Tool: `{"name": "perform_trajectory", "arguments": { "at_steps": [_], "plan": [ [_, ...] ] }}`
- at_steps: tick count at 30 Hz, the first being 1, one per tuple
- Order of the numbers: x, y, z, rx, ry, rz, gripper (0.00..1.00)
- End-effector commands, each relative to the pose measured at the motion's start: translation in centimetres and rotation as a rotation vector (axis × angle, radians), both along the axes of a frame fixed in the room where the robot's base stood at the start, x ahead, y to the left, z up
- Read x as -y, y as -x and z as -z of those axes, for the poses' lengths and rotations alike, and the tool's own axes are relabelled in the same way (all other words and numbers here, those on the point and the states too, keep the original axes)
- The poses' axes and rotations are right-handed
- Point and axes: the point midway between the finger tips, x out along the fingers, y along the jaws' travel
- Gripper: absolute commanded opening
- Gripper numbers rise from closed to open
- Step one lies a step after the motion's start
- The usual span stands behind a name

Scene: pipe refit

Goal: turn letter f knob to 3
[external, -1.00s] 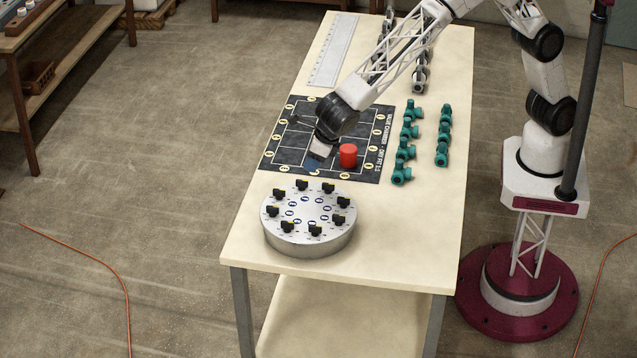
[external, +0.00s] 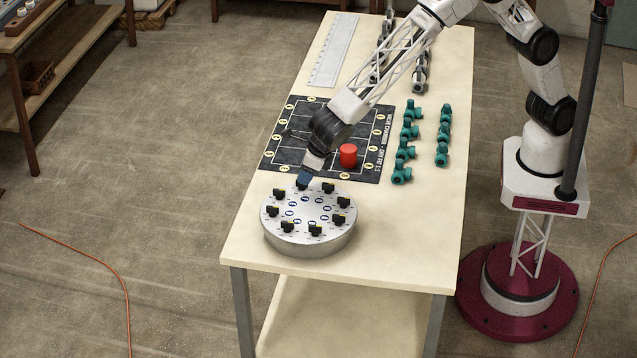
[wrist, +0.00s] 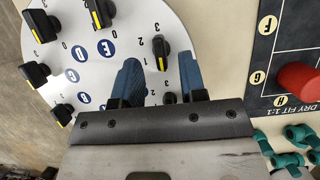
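The round silver dial plate (external: 308,240) stands on the table's near end with several black knobs around its rim. My gripper (external: 303,184) is low over the far rim of the plate, pointing down, and hides the knob there. In the wrist view my gripper (wrist: 160,78) has its two blue fingers apart, with one black knob (wrist: 160,52) with a yellow pointer line showing in the gap. Numbers are printed beside the knobs and letters sit in blue circles. The letter for that knob cannot be read for certain. I see no contact with it.
A dark mat (external: 285,160) with lettered circles lies behind the plate, with a red cylinder (external: 348,155) on it. Several green pipe fittings (external: 406,150) stand right of it. A ruler (external: 334,50) and grey fittings (external: 419,80) lie at the far end.

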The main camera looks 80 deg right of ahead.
Motion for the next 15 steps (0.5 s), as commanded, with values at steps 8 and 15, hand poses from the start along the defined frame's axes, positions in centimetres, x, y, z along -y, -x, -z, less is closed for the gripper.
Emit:
{"name": "perform_trajectory", "arguments": {
  "at_steps": [8, 15],
  "plan": [
    [0.0, -0.9, 2.1, 0.001, 0.0, 0.0, 0.38],
    [0.0, -1.1, 2.4, 0.001, 0.0, 0.0, 0.38]
  ]
}}
